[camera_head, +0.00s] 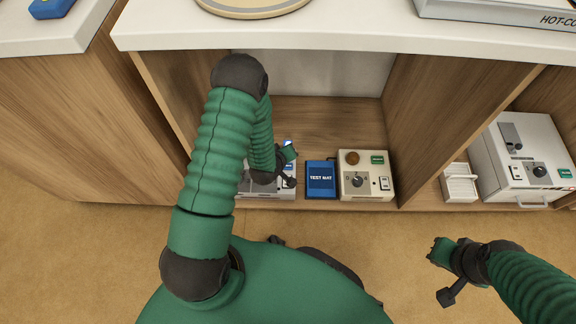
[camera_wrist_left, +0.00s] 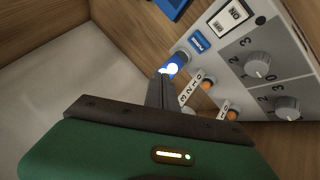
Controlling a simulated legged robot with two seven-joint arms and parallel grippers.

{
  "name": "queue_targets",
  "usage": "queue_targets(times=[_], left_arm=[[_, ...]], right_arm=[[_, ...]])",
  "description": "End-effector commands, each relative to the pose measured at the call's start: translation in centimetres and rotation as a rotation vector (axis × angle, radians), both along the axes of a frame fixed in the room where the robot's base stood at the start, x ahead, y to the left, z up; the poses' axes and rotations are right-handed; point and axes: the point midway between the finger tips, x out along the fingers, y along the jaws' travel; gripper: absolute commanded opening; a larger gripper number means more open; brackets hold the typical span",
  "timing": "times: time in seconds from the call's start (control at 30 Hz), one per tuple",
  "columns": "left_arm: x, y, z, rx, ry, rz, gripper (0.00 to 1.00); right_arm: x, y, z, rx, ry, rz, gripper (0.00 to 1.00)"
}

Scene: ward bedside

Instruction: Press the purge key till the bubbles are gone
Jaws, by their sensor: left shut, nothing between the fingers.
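A pale panelled device (camera_wrist_left: 238,62) fills the right of the left wrist view, with grey knobs, orange-tipped parts and a small blue label (camera_wrist_left: 198,41) too small to read. A blue part with a bright white glow (camera_wrist_left: 172,67) sits at its edge. My left gripper (camera_wrist_left: 163,76) is shut and empty, its tips at or just in front of the glow; contact cannot be told. In the head view the device (camera_head: 284,190) is mostly hidden behind my left arm. I cannot make out bubbles or a purge key by name. My right gripper (camera_head: 437,252) hangs over the floor, its jaws unclear.
A blue test mat (camera_head: 321,179) and a beige box with a dial (camera_head: 365,175) stand right of the device in the low shelf bay. Wooden partitions (camera_head: 418,125) wall the bay, with a white top (camera_head: 340,38) above. A white unit (camera_head: 525,160) stands further right.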

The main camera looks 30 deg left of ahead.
Motion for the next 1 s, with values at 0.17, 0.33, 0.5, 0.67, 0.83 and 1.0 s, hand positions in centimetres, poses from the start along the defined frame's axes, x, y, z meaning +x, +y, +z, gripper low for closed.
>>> queue_targets(times=[0.17, 0.33, 0.5, 0.67, 0.83, 1.0], left_arm=[[0.0, 0.0, -2.7, 0.000, 0.000, 0.000, 0.00], [0.0, 0.0, -5.3, 0.000, 0.000, 0.000, 0.00], [-0.1, 0.0, -7.5, 0.000, 0.001, 0.000, 0.00], [0.0, 0.0, -8.3, -0.001, 0.001, -0.001, 0.00], [0.0, 0.0, -8.3, 0.000, 0.000, 0.000, 0.00], [0.0, 0.0, -8.3, 0.000, 0.000, 0.000, 0.00]], right_arm=[[0.0, 0.0, -2.5, 0.000, 0.000, 0.000, 0.00], [0.0, 0.0, -5.0, 0.000, 0.000, 0.000, 0.00], [0.0, 0.0, -6.6, 0.000, 0.000, 0.000, 0.00], [0.0, 0.0, -7.1, 0.000, 0.000, 0.000, 0.00], [0.0, 0.0, -7.0, 0.000, 0.000, 0.000, 0.00], [0.0, 0.0, -7.0, 0.000, 0.000, 0.000, 0.00]])
